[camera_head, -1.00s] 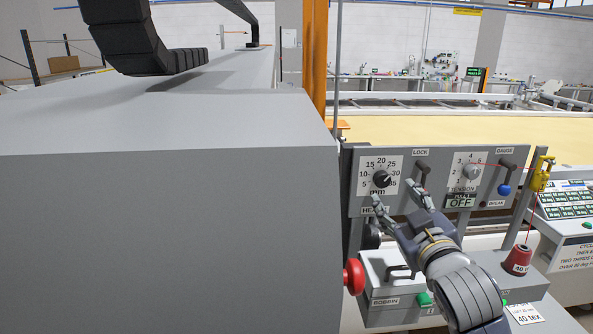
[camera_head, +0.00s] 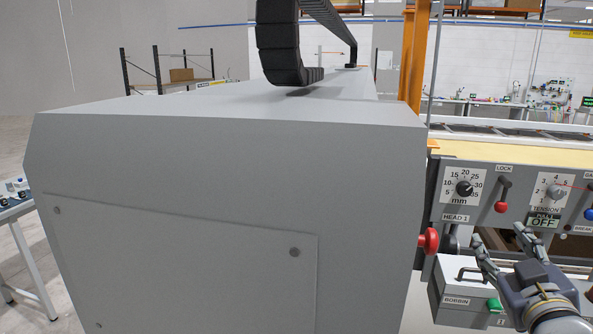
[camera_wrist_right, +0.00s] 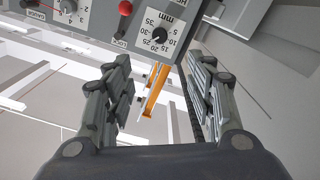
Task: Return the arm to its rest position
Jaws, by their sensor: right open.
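My right gripper (camera_head: 498,238) is at the lower right of the head view, in front of the grey control panel (camera_head: 522,190). Its two fingers are apart, with nothing between them. In the right wrist view the open fingers (camera_wrist_right: 160,68) frame empty space. The panel's numbered dial (camera_head: 464,188) is above and left of the fingertips. The lock lever (camera_head: 502,198) has a red knob and points down, apart from the fingers. The dial (camera_wrist_right: 159,32) and the red knob (camera_wrist_right: 126,8) also show in the wrist view. My left gripper is not in view.
A large grey machine housing (camera_head: 220,200) fills the middle. A red button (camera_head: 429,240) sticks out at its right edge. The bobbin box (camera_head: 455,285) with a green switch (camera_head: 494,305) is close beside my right gripper. An orange post (camera_head: 412,60) stands behind.

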